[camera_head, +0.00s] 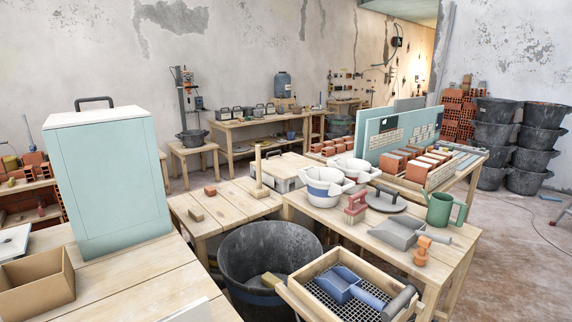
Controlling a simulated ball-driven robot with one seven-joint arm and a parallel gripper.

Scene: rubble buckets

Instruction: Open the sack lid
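A tall pale-teal box (112,190) stands upright on the wooden table at the left. Its flat white lid (97,117) lies shut on top, with a dark arched handle (94,101) standing up from it. A low box with a pale lid (290,165) sits on the middle table, its lid down. No sack shows, and I cannot tell which of these the sack lid is. My gripper is not in view.
An open cardboard box (38,284) stands just in front of the teal box. A large black bucket (268,250) is on the floor between tables. A sieve tray (312,298) with a blue scoop (345,285) is at the front. The left table's front boards are partly clear.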

